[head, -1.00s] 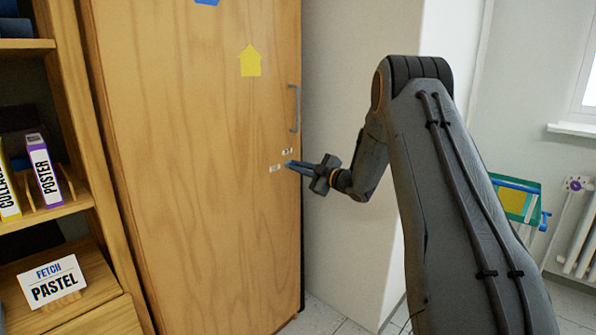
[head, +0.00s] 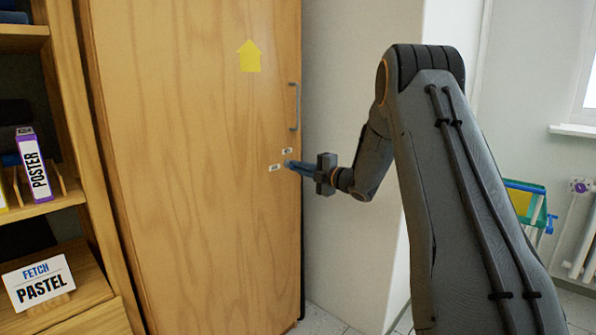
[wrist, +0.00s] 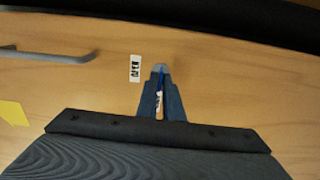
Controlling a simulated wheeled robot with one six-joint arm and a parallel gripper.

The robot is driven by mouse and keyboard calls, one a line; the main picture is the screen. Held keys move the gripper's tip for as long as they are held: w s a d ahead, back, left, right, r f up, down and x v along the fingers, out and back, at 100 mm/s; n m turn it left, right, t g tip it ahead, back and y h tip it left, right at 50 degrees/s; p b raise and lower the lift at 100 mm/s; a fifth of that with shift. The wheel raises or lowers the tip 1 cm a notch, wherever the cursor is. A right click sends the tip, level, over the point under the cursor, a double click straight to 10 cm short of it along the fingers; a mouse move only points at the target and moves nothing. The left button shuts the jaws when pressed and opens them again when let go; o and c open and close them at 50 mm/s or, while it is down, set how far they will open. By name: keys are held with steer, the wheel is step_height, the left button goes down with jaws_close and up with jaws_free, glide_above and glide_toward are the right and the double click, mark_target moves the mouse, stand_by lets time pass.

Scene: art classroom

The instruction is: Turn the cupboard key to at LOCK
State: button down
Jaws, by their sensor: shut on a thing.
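The wooden cupboard door (head: 200,200) stands closed, with a grey bar handle (head: 294,106) near its right edge. My gripper (head: 289,164) is at the door below the handle, with its fingertips at the key's place. In the wrist view my gripper (wrist: 161,95) is shut on the key (wrist: 160,72), of which only a small bluish part shows between the fingers. Two small white labels sit by the lock: an upper one (head: 287,151) and a left one (head: 275,168). The key's angle is mostly hidden by the fingers.
A shelf unit (head: 60,200) with a purple POSTER box (head: 34,165) and a FETCH PASTEL card (head: 40,283) stands at the left. A pale wall (head: 350,90) stands right of the cupboard. A yellow paper arrow (head: 249,57) is on the door.

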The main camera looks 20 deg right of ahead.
stand_by(0.3)
steer(key=c, duration=2)
jaws_free()
steer(key=shift+s, duration=0.1)
steer(key=v, duration=0.7)
steer(key=shift+s+d, duration=0.2)
steer(key=shift+s, duration=0.05)
